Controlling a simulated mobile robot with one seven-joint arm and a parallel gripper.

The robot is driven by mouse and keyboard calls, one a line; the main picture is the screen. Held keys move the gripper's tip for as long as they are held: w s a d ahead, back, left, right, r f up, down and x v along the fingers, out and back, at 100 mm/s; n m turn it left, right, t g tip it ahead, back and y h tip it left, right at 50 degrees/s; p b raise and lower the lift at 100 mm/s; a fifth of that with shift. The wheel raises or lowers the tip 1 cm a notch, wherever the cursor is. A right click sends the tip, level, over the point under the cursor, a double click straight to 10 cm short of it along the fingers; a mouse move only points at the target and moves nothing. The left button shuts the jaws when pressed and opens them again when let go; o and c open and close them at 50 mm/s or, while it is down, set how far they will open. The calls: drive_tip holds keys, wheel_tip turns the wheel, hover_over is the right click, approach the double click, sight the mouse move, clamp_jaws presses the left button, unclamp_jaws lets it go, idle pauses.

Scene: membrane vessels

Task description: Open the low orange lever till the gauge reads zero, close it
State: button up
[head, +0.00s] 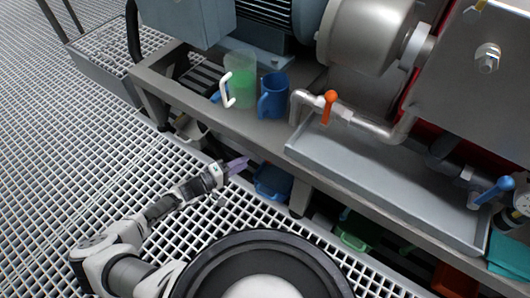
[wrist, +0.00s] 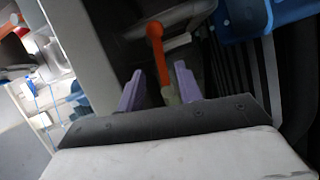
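The low orange lever (head: 328,106) sits on a grey pipe above the drip tray, pointing roughly upright. In the wrist view the orange lever (wrist: 156,45) shows beyond my fingers, near the line between them. My gripper (head: 237,165) is in front of the bench, lower left of the lever and well apart from it. Its two purple fingers are spread in the wrist view (wrist: 160,85), with nothing clearly held. A dark round dial (head: 520,203), perhaps the gauge, is cut by the right edge. Its reading is too small to tell.
A blue lever (head: 494,190) is at the right. A jug with green liquid (head: 240,80) and a blue mug (head: 273,96) stand left of the orange lever. The grey tray (head: 380,190) lies below the pipe. Bins sit under the bench; grating floor is open at left.

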drive_tip(key=b+x, duration=0.1)
drive_tip(key=x, duration=0.9)
drive_tip(key=shift+b, duration=0.4)
drive_tip(key=shift+a, duration=0.1)
clamp_jaws()
